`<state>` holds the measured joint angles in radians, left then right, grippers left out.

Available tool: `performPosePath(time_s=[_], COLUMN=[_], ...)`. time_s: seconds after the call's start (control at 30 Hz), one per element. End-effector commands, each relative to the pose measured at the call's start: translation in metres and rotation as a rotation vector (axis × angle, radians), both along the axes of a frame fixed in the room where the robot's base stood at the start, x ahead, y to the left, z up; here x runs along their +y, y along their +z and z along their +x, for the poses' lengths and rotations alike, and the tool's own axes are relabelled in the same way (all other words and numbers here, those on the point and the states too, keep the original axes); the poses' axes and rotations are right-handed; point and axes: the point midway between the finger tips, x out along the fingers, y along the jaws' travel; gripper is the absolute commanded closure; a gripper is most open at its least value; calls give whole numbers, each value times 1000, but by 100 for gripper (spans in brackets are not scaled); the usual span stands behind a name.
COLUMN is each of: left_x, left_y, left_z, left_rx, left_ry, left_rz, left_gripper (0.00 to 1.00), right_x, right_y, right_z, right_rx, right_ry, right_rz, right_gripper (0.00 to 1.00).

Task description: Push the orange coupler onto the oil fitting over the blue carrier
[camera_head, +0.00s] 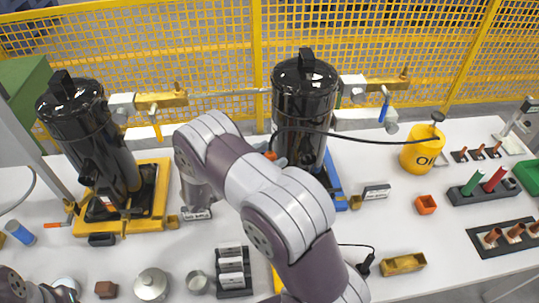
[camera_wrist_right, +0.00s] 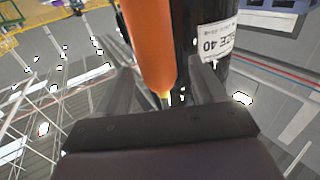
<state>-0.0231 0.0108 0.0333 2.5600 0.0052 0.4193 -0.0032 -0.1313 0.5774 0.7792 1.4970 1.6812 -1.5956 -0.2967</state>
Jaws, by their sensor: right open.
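An orange coupler (camera_wrist_right: 150,45) stands large between the spread fingers of my right gripper (camera_wrist_right: 163,80) in the right wrist view. The jaws are open, and I cannot tell if a finger touches it. In the head view a small orange part (camera_head: 271,155) shows by the black compressor (camera_head: 305,100) on the blue carrier (camera_head: 336,185). My forearm hides most of the right gripper there. The oil fitting is not clearly visible. Part of my left arm shows at the lower left; its jaws are unclear.
A yellow oil can (camera_head: 420,158) has a dark hose (camera_head: 375,137) running towards the compressor. Another black compressor (camera_head: 85,125) stands on a yellow carrier (camera_head: 155,175) at left. Small parts and racks crowd the white table, and a yellow mesh fence (camera_head: 190,40) stands behind.

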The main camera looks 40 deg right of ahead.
Motion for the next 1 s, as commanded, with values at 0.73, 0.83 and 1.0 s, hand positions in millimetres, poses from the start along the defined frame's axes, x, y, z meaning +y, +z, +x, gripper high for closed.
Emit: performPosePath(time_s=[0.73,0.83,1.0], left_x=[0,0,0], left_y=[-28,-28,-28], left_z=[0,0,0], left_rx=[0,0,0], left_ry=[0,0,0], left_rz=[0,0,0], left_gripper=[57,57,57], right_x=[122,122,122], right_y=[1,1,1], right_z=[-2,-2,-2], right_rx=[-1,-1,-1], right_ry=[1,1,1], right_rz=[-1,-1,-1], right_gripper=[31,31,31])
